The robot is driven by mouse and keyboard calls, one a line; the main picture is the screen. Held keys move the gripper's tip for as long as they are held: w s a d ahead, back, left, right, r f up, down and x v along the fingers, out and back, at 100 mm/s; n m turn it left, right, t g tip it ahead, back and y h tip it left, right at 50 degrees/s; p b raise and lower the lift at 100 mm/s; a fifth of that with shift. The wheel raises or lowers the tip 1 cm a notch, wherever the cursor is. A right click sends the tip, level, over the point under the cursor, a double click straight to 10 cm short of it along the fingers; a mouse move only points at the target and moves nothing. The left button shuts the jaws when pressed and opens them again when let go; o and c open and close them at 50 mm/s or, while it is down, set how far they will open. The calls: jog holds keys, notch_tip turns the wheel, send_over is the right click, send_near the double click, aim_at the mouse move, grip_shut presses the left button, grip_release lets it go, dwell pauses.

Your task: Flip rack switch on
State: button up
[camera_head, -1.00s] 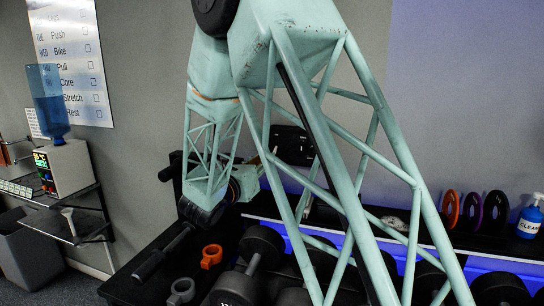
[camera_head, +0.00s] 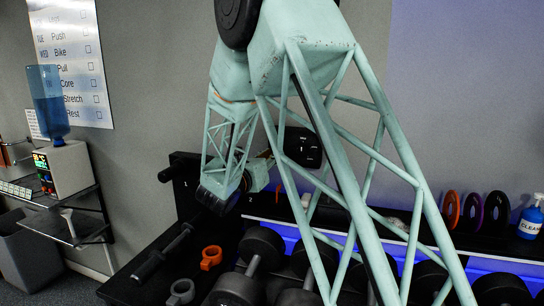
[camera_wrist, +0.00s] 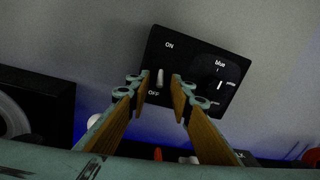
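The black switch panel (camera_wrist: 205,55) is on the grey wall and appears tilted in the wrist view. It has ON lettering at the top, OFF at the lower left, and a small white switch lever (camera_wrist: 160,76) between them. I cannot tell which way the lever is set. A dial marked "blue" (camera_wrist: 220,86) is on its right. My gripper (camera_wrist: 160,88) is open, with its wood-coloured fingers on either side of the lever in the picture; contact is unclear. In the head view the panel (camera_head: 303,147) is partly behind my arm, and my gripper's fingertips are hard to make out.
Blue light glows along the rack (camera_head: 380,243) below the panel. Dumbbells (camera_head: 262,246), an orange clamp collar (camera_head: 211,257), coloured rings (camera_head: 473,211) and a spray bottle (camera_head: 531,219) sit on the rack. A speaker-like black box (camera_wrist: 35,110) is left of the panel.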

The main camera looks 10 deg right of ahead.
grip_shut()
jog(key=r+g+y+p, duration=0.1)
jog(key=g+y+p, duration=0.1)
jog(key=p, duration=0.6)
jog(key=shift+s+r+g+p, duration=0.1)
jog(key=shift+r+g+p, duration=0.25)
jog(key=shift+r+g, duration=0.05)
jog(key=r+g+y+p, duration=0.1)
jog(key=p, duration=0.5)
jog(key=g+y+p, duration=0.1)
jog(key=g+p, duration=0.1)
jog(key=p, duration=0.5)
jog(key=shift+r+n+g, duration=0.3)
jog(key=shift+r, duration=0.05)
jog(key=p, duration=0.2)
jog(key=g+y+p, duration=0.1)
jog(key=p, duration=0.1)
jog(key=shift+w+d+r+g, duration=0.15)
jog(key=shift+w+r+g, duration=0.15)
jog(key=shift+w+d+r+g+y+p, duration=0.1)
jog(key=shift+w+r+g+y+p, duration=0.1)
jog(key=shift+g+y+p, duration=0.3)
jog(key=shift+w+d+r+g+y+p, duration=0.1)
jog(key=shift+w+r+g+y+p, duration=0.1)
jog(key=shift+g+y+p, duration=0.3)
dwell(0.4)
jog(key=shift+o, duration=0.2)
grip_release()
